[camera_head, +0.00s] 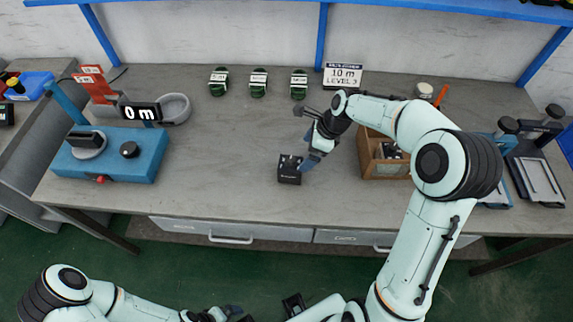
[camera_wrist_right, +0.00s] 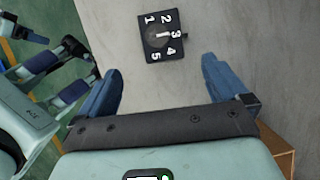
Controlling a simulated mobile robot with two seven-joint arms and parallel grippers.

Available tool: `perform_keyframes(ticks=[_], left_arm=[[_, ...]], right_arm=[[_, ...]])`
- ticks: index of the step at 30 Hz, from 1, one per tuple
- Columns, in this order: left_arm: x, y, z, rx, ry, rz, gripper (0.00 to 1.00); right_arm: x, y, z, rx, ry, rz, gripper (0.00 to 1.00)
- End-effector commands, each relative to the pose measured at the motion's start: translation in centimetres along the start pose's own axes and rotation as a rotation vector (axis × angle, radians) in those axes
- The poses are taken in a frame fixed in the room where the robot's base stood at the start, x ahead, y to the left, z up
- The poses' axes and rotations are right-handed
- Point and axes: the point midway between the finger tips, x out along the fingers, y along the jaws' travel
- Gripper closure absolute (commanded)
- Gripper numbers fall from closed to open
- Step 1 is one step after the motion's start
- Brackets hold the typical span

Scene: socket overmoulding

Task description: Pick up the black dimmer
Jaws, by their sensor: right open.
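The black dimmer (camera_head: 289,170) is a small square black box lying on the grey workbench, left of the wooden box. In the right wrist view, its top (camera_wrist_right: 156,50) shows a dial with white numbers 1 to 5. My right gripper (camera_head: 309,161) is just above and beside the dimmer in the head view. In the right wrist view, its blue fingers (camera_wrist_right: 162,68) are spread wide and empty, with the dimmer beyond the tips, roughly between them. My left gripper (camera_head: 232,311) is low at the bottom edge in front of the bench, partly cut off.
A wooden box (camera_head: 370,168) with dark parts stands right of the dimmer. A blue machine (camera_head: 130,165) reading "0 m" is at left. Several green coils (camera_head: 258,86) and a "10 m LEVEL 3" sign (camera_head: 342,77) stand at the back. The bench left of the dimmer is clear.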

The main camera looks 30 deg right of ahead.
Motion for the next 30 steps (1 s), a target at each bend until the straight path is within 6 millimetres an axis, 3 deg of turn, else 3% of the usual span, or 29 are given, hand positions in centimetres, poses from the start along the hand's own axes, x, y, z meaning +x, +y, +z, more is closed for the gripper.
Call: perform_keyframes(ticks=[3, 7, 14, 24, 30], left_arm=[[0.2, -0.1, 0.1, -0.001, -0.002, -0.001, 0.00], [0.3, -0.2, 0.1, -0.001, -0.002, -0.001, 0.00], [0.2, -0.1, 0.1, -0.001, -0.001, -0.001, 0.00], [-0.2, 0.1, -0.1, 0.000, 0.002, 0.000, 0.00], [-0.2, 0.1, -0.1, 0.000, 0.002, 0.000, 0.00]], right_arm=[[2.7, 0.1, 0.0, 0.000, 0.000, 0.006, 0.00], [4.7, 0.1, 0.0, -0.002, 0.000, 0.005, 0.00], [6.3, 0.0, 0.2, -0.002, 0.000, 0.003, 0.00], [10.7, -0.4, 1.0, -0.002, 0.000, 0.003, 0.00], [11.0, -0.4, 1.0, -0.002, -0.001, 0.000, 0.00]])
